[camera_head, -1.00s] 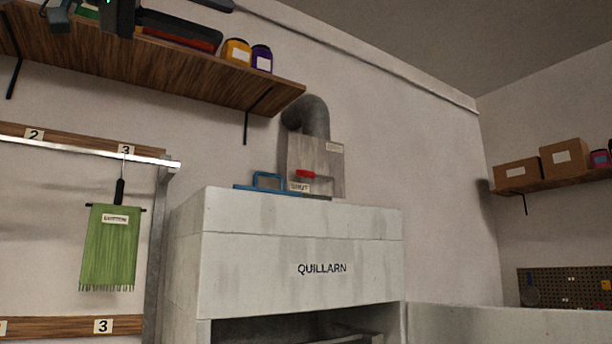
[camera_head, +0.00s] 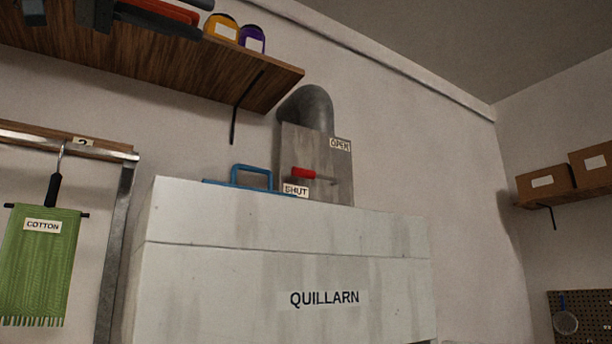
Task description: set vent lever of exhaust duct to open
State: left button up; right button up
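The exhaust duct (camera_head: 309,138) is a grey metal box with a round elbow pipe on top, behind the white QUILLARN cabinet (camera_head: 285,238). Its vent lever (camera_head: 303,173) has a red grip on a thin rod and points left, nearly level. The red grip is just above the SHUT label (camera_head: 295,190). The OPEN label (camera_head: 340,145) is at the duct's upper right. My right gripper is out of view.
A blue handle (camera_head: 252,177) stands on the cabinet top, left of the lever. A wooden shelf (camera_head: 150,73) with jars overhangs at the upper left. A green COTTON cloth (camera_head: 42,265) hangs from a rail at left. The wall right of the duct is clear.

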aim_at(296, 171)
jog(key=i, duration=1.05)
